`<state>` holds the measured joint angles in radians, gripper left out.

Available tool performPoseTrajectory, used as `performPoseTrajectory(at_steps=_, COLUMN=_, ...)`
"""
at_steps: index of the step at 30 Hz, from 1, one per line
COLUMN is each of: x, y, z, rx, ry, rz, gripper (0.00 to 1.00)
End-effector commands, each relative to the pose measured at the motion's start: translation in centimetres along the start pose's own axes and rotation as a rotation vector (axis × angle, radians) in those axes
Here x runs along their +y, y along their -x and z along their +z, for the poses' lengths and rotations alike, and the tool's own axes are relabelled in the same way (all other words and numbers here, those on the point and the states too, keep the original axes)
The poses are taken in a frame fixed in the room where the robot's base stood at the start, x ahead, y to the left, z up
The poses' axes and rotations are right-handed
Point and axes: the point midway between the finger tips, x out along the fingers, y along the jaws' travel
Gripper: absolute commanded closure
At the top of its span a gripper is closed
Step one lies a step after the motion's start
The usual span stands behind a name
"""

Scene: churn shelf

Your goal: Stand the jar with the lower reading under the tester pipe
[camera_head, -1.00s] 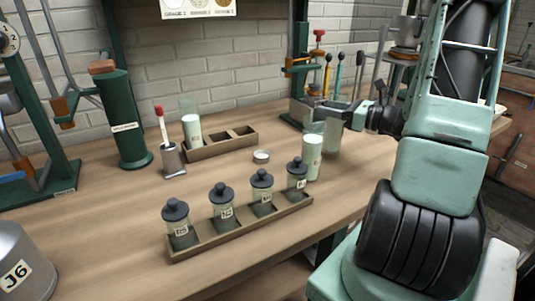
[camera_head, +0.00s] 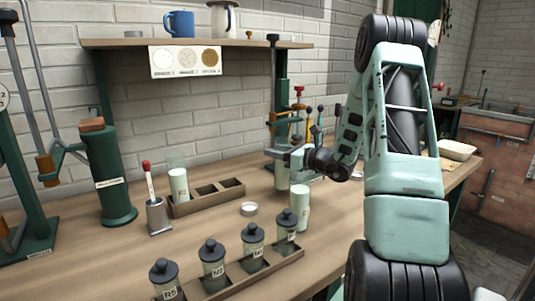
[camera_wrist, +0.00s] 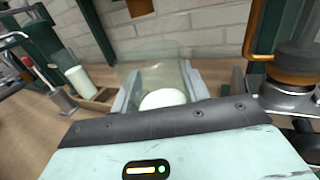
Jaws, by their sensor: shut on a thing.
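My gripper (camera_head: 290,158) is shut on a clear glass jar, held upright at the back of the bench by the green stand. In the wrist view the held jar (camera_wrist: 163,98) sits between the fingers with pale liquid low in it. A second pale-filled jar (camera_head: 302,207) stands on the bench just in front and right of it. A third pale-filled jar (camera_head: 179,186) stands in the left compartment of the back wooden rack, also in the wrist view (camera_wrist: 80,80). No reading is legible. I cannot tell which part is the tester pipe.
The front wooden rack (camera_head: 262,270) holds several black-lidded jars. A metal cup (camera_head: 159,216) holds a red-topped rod. A green cylinder (camera_head: 110,178) stands left. A small round dish (camera_head: 249,209) lies mid-bench. The green stand (camera_head: 281,125) with orange fittings rises behind my gripper.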

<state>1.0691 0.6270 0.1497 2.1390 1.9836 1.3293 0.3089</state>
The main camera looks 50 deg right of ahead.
Motion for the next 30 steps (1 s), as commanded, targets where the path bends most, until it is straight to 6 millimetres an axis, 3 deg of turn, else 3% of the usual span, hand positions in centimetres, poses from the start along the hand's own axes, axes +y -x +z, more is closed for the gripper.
performPoseTrajectory(at_steps=8, x=0.1, y=-3.9, z=0.1, rx=-0.002, ry=0.000, rz=0.004, gripper=1.00)
performPoseTrajectory(at_steps=12, x=0.0, y=-3.7, z=-1.5, rx=0.000, ry=-0.002, rz=0.000, gripper=1.00)
performPoseTrajectory(at_steps=23, x=0.0, y=-3.7, z=-1.9, rx=-0.001, ry=0.000, rz=0.001, gripper=1.00)
performPoseTrajectory(at_steps=24, x=0.0, y=-3.7, z=-1.8, rx=0.000, ry=0.000, rz=0.000, gripper=0.44)
performPoseTrajectory(at_steps=26, x=0.0, y=-3.7, z=-1.8, rx=0.000, ry=0.000, rz=0.000, gripper=0.33)
performPoseTrajectory(at_steps=30, x=0.1, y=-3.7, z=-1.8, rx=0.000, ry=0.000, rz=0.001, gripper=0.33)
